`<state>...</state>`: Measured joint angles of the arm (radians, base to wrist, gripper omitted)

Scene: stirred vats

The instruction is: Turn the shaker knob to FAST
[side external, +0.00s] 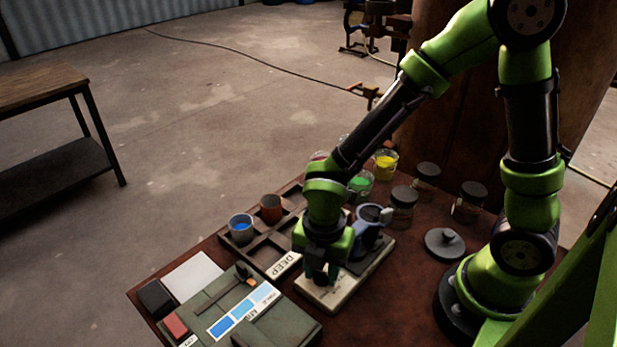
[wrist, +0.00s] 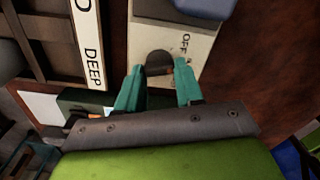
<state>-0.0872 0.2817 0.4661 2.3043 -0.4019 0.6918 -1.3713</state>
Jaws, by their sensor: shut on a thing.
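The shaker (side external: 345,291) is a cream box on the brown table, with a dark plate and a blue-grey cup (side external: 367,227) on top. In the wrist view its cream panel (wrist: 205,40) carries a dark round knob (wrist: 158,60). The word OFF reads sideways to the right of the knob; I cannot read a FAST mark. My gripper (wrist: 159,72) is shut on the knob, one teal finger on each side. In the side view my gripper (side external: 321,274) points down over the front of the shaker and hides the knob.
A grey-green case (side external: 287,325) lies in front. Jars, including a yellow one (side external: 386,164), and a dark lid (side external: 444,243) stand behind and right.

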